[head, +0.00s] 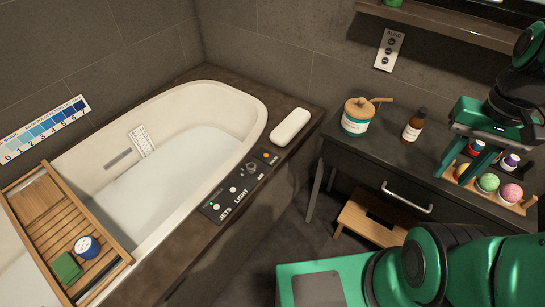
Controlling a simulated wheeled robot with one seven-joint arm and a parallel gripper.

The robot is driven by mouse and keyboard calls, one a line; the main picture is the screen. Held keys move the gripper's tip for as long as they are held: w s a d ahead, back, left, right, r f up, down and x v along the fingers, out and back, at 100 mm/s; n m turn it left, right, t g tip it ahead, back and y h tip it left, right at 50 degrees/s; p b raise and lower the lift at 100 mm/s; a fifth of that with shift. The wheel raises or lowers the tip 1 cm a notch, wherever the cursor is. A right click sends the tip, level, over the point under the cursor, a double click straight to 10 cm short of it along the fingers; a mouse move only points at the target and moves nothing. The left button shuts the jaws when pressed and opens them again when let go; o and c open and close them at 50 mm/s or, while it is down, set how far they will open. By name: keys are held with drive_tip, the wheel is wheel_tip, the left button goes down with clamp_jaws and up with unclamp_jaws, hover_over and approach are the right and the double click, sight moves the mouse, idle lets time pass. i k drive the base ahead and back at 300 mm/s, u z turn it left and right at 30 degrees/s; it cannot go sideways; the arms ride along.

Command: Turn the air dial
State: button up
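The control panel (240,185) is a dark strip on the tub's right rim, with the words JETS, LIGHT and AIR. A round dark dial (251,169) sits near the AIR label, apart from the lit buttons; its exact setting is too small to read. My gripper (454,179) is at the right, over the vanity and far from the panel. Its two green fingers point down and left with a gap between them, and nothing shows held in it.
The bathtub (225,100) holds water; a wooden caddy (38,198) with a green cloth and round tin lies across it. A white cushion (290,127) lies beside the panel. The vanity holds a jar (357,118), brown bottle (414,126) and tray of coloured balls. A wooden stool (370,220) stands below.

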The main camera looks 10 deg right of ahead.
sight(251, 168)
drive_tip(key=z, duration=0.05)
drive_tip(key=k, duration=1.05)
drive_tip(key=u, duration=0.45)
drive_tip(key=i, duration=1)
